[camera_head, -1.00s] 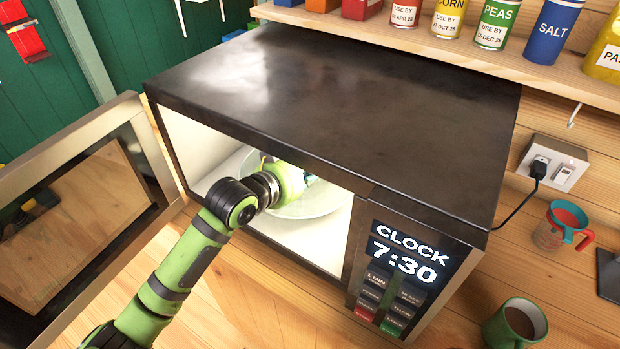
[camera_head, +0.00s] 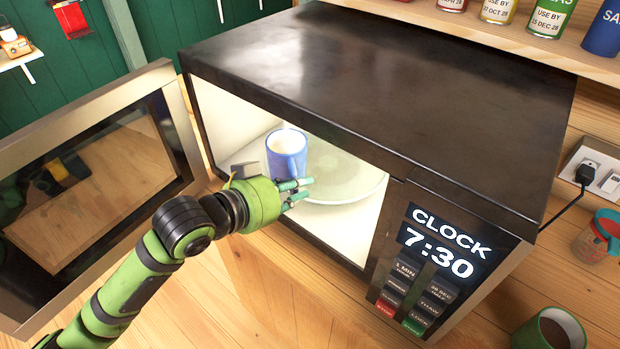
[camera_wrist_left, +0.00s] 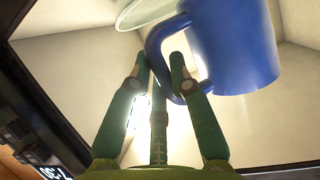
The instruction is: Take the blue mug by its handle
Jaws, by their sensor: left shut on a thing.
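The blue mug (camera_head: 284,160) is upright with pale contents at the front left of the lit microwave interior. My left gripper (camera_head: 300,191) is at the microwave opening, beside the mug's near right side. The mug body (camera_wrist_left: 238,45) is to the right of the fingers. Whether the mug's base touches the glass plate (camera_head: 352,190) is hidden by the gripper. My right gripper is not in view.
The microwave (camera_head: 390,110) has its door (camera_head: 95,200) swung open to the left of my arm. A green mug (camera_head: 550,330) and a red-and-blue cup (camera_head: 597,238) stand to its right. A shelf with cans (camera_head: 500,12) is above.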

